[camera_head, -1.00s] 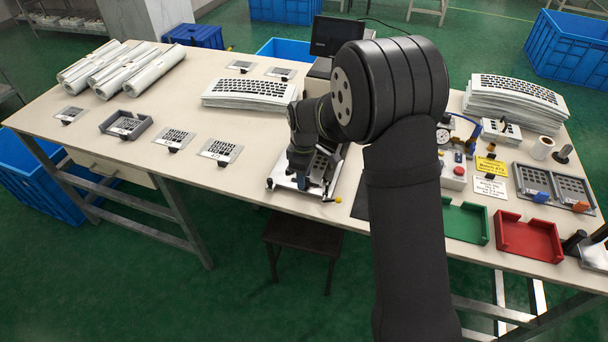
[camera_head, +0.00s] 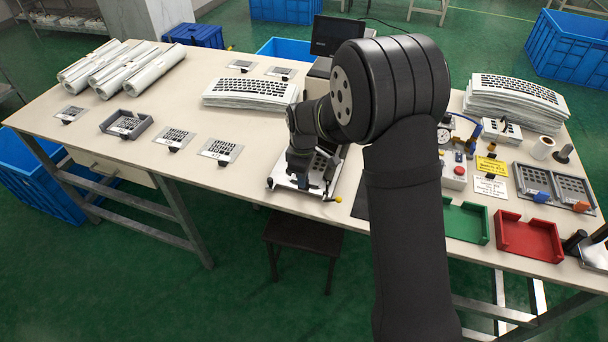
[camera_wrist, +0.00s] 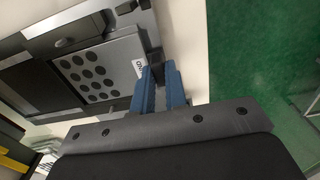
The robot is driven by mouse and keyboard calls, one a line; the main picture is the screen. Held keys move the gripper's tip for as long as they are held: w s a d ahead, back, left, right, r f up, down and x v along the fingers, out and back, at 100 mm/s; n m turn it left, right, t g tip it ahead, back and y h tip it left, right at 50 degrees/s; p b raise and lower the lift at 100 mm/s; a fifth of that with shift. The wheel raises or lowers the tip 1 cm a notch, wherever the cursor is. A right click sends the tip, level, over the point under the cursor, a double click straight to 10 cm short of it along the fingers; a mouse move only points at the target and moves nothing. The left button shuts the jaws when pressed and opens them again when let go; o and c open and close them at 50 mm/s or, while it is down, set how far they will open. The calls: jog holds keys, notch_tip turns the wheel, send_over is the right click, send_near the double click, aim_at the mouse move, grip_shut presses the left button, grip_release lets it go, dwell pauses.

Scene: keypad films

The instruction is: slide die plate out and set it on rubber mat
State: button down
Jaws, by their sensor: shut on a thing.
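The die plate (camera_wrist: 95,72), a grey metal plate with round dark holes and a pale lettered strip, shows in the wrist view within a metal die fixture (camera_wrist: 140,20). My gripper (camera_wrist: 160,72) has its two blue fingers close together at the plate's right edge, shut on the plate's dark tab. The fingers partly hide the grip. In the head view my gripper (camera_head: 326,188) is low over the fixture (camera_head: 285,183), and my arm hides much of it. A dark flat mat (camera_head: 361,203), apparently the rubber mat, lies just right of the fixture, partly behind my arm.
Green (camera_head: 465,222) and red (camera_head: 528,238) trays stand right of my arm. A stack of keypad sheets (camera_head: 250,92) lies behind the fixture. Several small plates lie on the left. The table's front edge is close to the fixture; green floor (camera_wrist: 260,60) lies beyond.

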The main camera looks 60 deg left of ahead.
jog(key=s+d, duration=0.7)
dwell(2.6)
dwell(0.4)
jog(key=shift+s+d+r, duration=1.4)
jog(key=shift+d+r, duration=0.05)
jog(key=shift+r, duration=0.05)
